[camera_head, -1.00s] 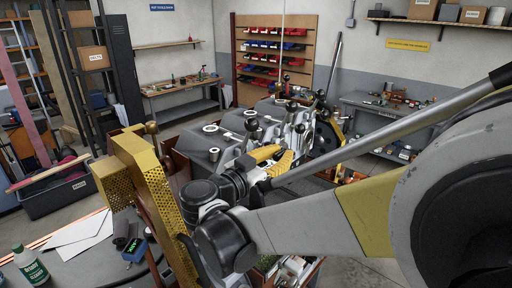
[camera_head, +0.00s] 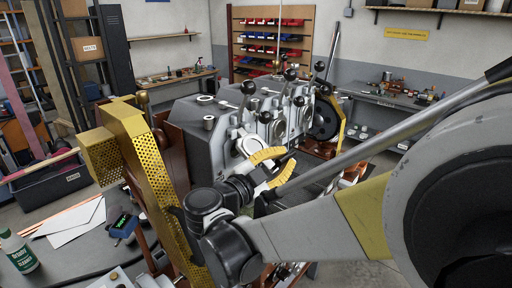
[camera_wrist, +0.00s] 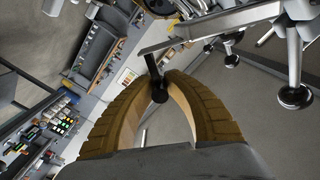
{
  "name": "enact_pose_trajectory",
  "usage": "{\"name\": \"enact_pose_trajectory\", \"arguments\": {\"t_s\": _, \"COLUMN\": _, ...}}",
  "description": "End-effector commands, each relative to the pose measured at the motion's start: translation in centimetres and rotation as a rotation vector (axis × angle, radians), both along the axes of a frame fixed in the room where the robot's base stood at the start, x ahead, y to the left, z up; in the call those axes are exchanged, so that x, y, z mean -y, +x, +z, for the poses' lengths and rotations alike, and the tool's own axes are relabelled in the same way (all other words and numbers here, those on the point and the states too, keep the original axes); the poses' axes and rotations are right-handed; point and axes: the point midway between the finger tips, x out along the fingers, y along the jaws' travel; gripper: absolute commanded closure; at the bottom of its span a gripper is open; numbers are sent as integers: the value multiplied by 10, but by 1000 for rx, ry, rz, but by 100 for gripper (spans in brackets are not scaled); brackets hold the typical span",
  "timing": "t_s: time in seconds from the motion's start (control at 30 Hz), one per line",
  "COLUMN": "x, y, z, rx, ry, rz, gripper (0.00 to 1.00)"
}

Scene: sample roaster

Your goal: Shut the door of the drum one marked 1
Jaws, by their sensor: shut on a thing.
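The sample roaster (camera_head: 215,135) is a grey machine with several drums in a row and several black ball-topped levers. My gripper (camera_head: 289,157) has yellow ribbed fingers and is in front of the roaster's near drums. In the wrist view, my gripper (camera_wrist: 161,80) is closed around a black knob (camera_wrist: 159,93) on a dark stem, joined to a grey bar (camera_wrist: 205,31). I take this knob to be a drum door's handle. I cannot read the number 1 on any drum. How far the door stands open is hidden by my gripper and arm.
A yellow perforated guard (camera_head: 145,165) stands left of my arm. Other black knobs (camera_wrist: 294,96) hang close to the right of my fingers in the wrist view. A green bottle (camera_head: 19,252) and white papers (camera_head: 75,222) are on the table at left.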

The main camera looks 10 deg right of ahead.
Motion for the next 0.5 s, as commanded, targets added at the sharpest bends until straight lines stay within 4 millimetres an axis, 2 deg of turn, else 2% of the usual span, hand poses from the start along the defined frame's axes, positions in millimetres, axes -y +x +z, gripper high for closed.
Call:
{"name": "enact_pose_trajectory", "arguments": {"t_s": 0.03, "x": -1, "y": 1, "z": -11, "rx": -1, "ry": 0, "rz": -1, "gripper": 100}}
{"name": "enact_pose_trajectory", "arguments": {"t_s": 0.2, "x": -4, "y": 5, "z": -25, "rx": -3, "ry": -1, "rz": -1, "gripper": 100}}
{"name": "enact_pose_trajectory", "arguments": {"t_s": 0.5, "x": -8, "y": 11, "z": -38, "rx": -5, "ry": -2, "rz": 0, "gripper": 100}}
